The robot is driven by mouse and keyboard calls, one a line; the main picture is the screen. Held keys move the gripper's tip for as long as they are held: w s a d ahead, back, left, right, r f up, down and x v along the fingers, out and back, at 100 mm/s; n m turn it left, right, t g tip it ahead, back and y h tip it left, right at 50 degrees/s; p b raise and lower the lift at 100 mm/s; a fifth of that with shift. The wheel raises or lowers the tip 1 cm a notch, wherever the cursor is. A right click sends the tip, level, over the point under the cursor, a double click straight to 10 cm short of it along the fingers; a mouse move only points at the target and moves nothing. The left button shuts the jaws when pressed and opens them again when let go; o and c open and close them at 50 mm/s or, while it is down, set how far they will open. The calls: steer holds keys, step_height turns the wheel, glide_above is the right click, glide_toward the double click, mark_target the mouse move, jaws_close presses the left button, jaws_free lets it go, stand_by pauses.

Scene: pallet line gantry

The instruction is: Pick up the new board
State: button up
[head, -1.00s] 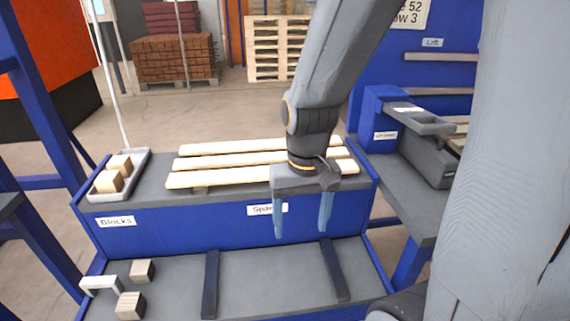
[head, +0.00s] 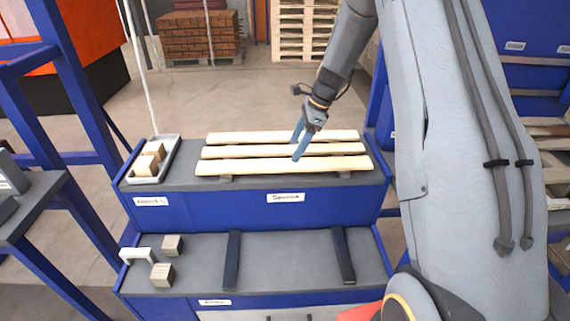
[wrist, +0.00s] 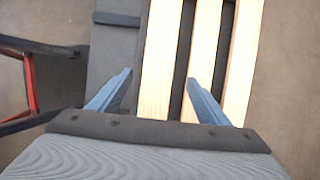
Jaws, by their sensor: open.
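Three pale wooden boards lie side by side on the upper grey shelf: the front board (head: 245,167), the middle board (head: 245,152) and the back board (head: 245,138). Which one the task calls new cannot be told. My gripper (head: 294,151) is open and empty over the boards, its blue fingers pointing down. In the wrist view my gripper (wrist: 160,76) has its fingertips on either side of the leftmost board (wrist: 160,45). Two other boards lie to its right. Whether the fingers touch any board is unclear.
A grey tray (head: 134,178) with wooden blocks (head: 148,163) stands left of the boards. The lower shelf (head: 290,262) has two dark bars (head: 231,262), loose blocks (head: 161,274) and a white bracket (head: 137,254). Blue frame posts stand at the left.

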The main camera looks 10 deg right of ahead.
mark_target(285, 163)
steer(key=p+x, duration=0.1)
steer(key=x, duration=0.1)
steer(key=p+x, duration=0.1)
steer(key=x, duration=0.2)
steer(key=shift+s+a+r, duration=0.1)
steer(key=shift+a+r, duration=0.05)
steer(key=shift+a, duration=0.05)
steer(key=shift+a+f, duration=0.2)
steer(key=shift+f, duration=0.35)
steer(key=c, duration=1.3)
steer(key=shift+r, duration=0.1)
steer(key=shift+c, duration=0.2)
